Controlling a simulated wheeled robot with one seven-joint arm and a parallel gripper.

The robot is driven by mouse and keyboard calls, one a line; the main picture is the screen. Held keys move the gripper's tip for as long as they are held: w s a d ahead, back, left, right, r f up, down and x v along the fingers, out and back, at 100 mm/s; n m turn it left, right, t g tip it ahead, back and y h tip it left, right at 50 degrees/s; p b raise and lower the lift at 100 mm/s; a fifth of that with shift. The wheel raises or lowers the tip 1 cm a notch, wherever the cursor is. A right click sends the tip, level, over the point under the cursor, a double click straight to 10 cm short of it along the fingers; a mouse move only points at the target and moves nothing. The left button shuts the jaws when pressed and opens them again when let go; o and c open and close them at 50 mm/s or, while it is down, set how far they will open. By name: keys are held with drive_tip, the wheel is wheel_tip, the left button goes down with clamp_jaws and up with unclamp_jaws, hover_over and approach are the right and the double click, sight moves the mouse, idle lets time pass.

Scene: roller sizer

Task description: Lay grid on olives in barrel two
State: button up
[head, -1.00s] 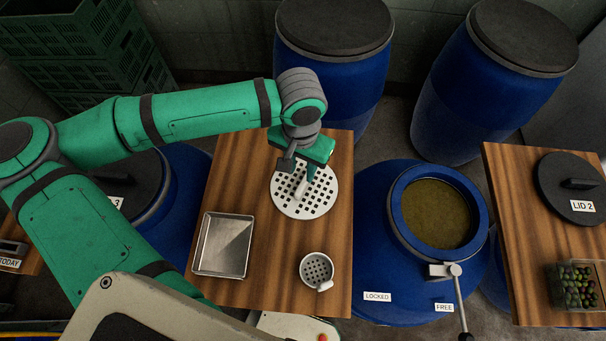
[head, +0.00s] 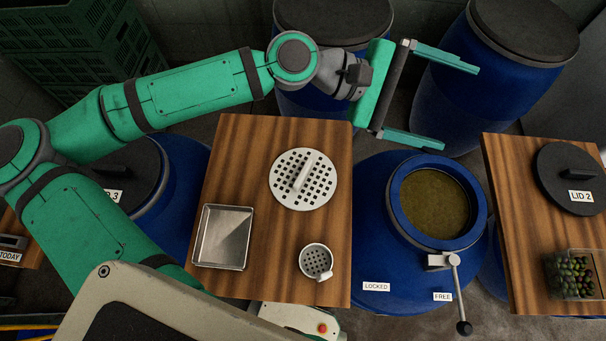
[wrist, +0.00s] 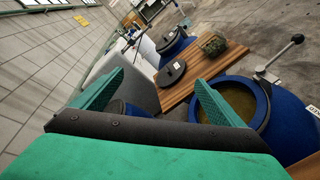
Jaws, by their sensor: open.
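The white perforated round grid (head: 292,192) with a raised bar handle lies flat on the left wooden board. The open blue barrel (head: 400,265) stands between the two boards, filled with murky olive-brown liquid (head: 435,208); no separate olives can be made out in it. The barrel also shows in the wrist view (wrist: 262,122). My gripper (head: 446,99) is open and empty, its fingers spread wide, raised above and behind the open barrel and pointing right. The black lid marked LID 2 (head: 560,170) lies on the right board.
A metal tray (head: 209,254) and a small perforated cup (head: 315,261) sit on the left board (head: 240,150). A lever (head: 457,285) with LOCKED and FREE labels is on the barrel's front. A clear box of olives (head: 574,276) stands on the right board. Closed blue barrels (head: 500,95) stand behind.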

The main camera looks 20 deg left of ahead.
drive_tip(key=w+a+r+n+t+y, duration=0.1)
drive_tip(key=w+a+r+n+t, duration=0.4)
drive_tip(key=n, duration=0.3)
drive_tip(key=w+a+r+n+t+y, duration=0.1)
drive_tip(key=w+a+r+n+t, duration=0.25)
drive_tip(key=w+n+t, duration=0.4)
drive_tip(key=w+a+f+n+g+y, duration=0.1)
drive_tip(key=w+a+f+n+y, duration=0.2)
drive_tip(key=a+f+n+y, duration=0.4)
drive_tip(key=w+a+f+n+g+y, duration=0.1)
drive_tip(key=w+a+f+n+y, duration=0.2)
drive_tip(key=n, duration=0.7)
drive_tip(key=n+g+y, duration=0.1)
drive_tip(key=n+g, duration=0.8)
drive_tip(key=g, duration=0.5)
approach(302, 171)
drive_tip(key=shift+g, duration=0.25)
drive_tip(key=shift+w+d+f, duration=0.1)
drive_tip(key=shift+d+f, duration=0.2)
drive_tip(key=shift+f, duration=1.2)
drive_tip(key=shift+s+d+f, duration=0.1)
drive_tip(key=shift+d+f, duration=0.2)
drive_tip(key=shift+f, duration=1.2)
drive_tip(key=shift+w+d+f, duration=0.1)
drive_tip(key=shift+d+f, duration=0.15)
drive_tip(key=shift+f, duration=1.25)
drive_tip(key=shift+c, duration=0.7)
